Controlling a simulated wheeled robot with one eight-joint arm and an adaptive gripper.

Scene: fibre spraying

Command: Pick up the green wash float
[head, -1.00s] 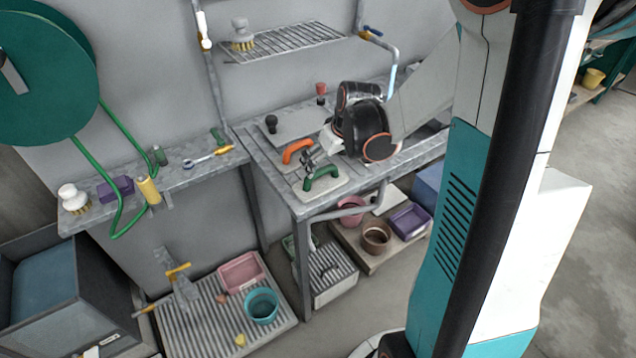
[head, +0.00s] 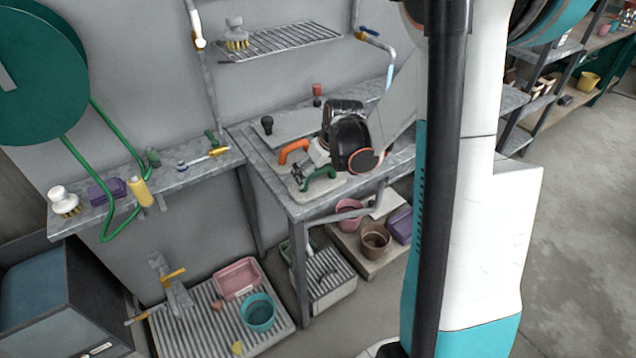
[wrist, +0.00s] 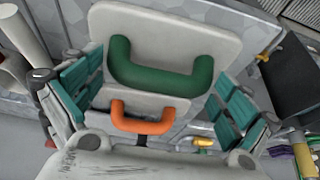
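The green wash float is a light plate with a green arched handle (wrist: 160,68). It lies on the metal bench, handle up, and its handle also shows in the head view (head: 319,180). In the wrist view my gripper (wrist: 159,82) is open, its teal-padded fingers spread to either side of the handle without touching it. In the head view my gripper (head: 303,170) is just above and left of the green handle. A similar float with an orange handle (head: 292,151) lies behind it and shows nearer my palm in the wrist view (wrist: 143,118).
The metal bench (head: 297,209) also holds a grey plate with a black knob (head: 267,125) and a red-topped item (head: 317,92). A wire rack (head: 283,44) hangs above.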

